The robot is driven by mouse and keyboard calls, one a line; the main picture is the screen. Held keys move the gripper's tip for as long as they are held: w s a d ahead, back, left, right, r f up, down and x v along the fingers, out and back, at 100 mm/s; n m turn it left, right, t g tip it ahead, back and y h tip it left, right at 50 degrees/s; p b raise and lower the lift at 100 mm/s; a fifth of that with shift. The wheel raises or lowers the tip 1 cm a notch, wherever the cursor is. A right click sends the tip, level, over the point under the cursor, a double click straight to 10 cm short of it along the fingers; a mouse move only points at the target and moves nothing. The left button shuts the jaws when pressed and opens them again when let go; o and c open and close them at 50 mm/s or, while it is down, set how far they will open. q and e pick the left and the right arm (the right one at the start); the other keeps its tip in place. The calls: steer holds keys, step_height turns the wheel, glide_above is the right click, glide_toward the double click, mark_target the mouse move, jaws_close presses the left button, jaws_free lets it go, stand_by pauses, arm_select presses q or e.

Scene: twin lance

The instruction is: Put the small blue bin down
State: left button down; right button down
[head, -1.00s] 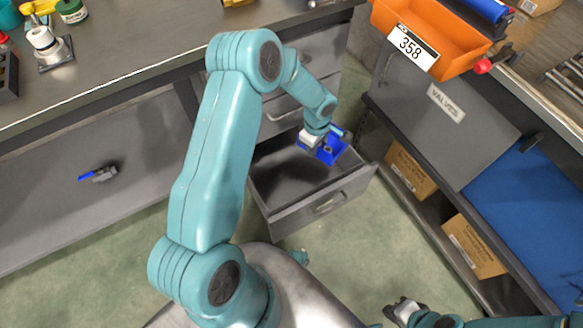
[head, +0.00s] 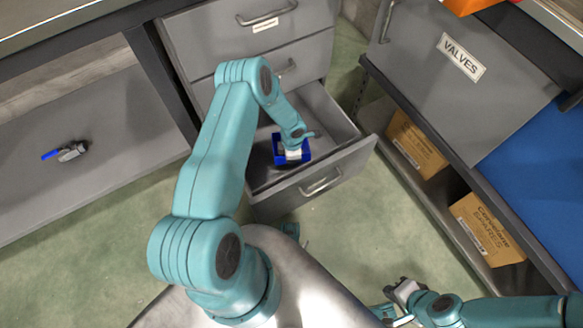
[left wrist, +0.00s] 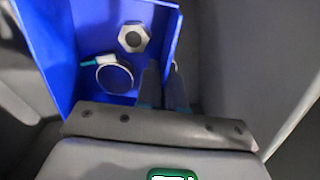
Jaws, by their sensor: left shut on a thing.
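The small blue bin (head: 278,152) is inside the outline of the open bottom drawer (head: 335,122), at the end of my left arm. Whether it touches the drawer floor I cannot tell. My left gripper (head: 294,150) is shut on the bin. In the left wrist view the bin (left wrist: 85,25) holds a hex nut (left wrist: 134,38) and a round ringed part (left wrist: 114,76). There my left fingers (left wrist: 165,88) straddle the bin's side wall. My right gripper (head: 402,290) is low at the right, away from the drawer, and its opening is unclear.
Shut drawers (head: 255,45) stand above the open one. A blue-handled valve (head: 68,151) lies on the grey shelf at left. At right are a grey panel labelled VALVES (head: 461,57) and cardboard boxes (head: 487,228) on a low shelf. Green floor lies before the drawer.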

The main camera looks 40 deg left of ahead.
arm_select(q)
step_height(320, 180, down, 5)
steer(key=shift+f+b, duration=0.15)
steer(key=shift+b, duration=0.6)
step_height(320, 180, down, 4)
steer(key=shift+b, duration=0.95)
steer(key=c, duration=1.3)
jaws_free()
steer(key=shift+o, duration=0.2)
step_height(320, 180, up, 12)
steer(key=p, duration=0.5)
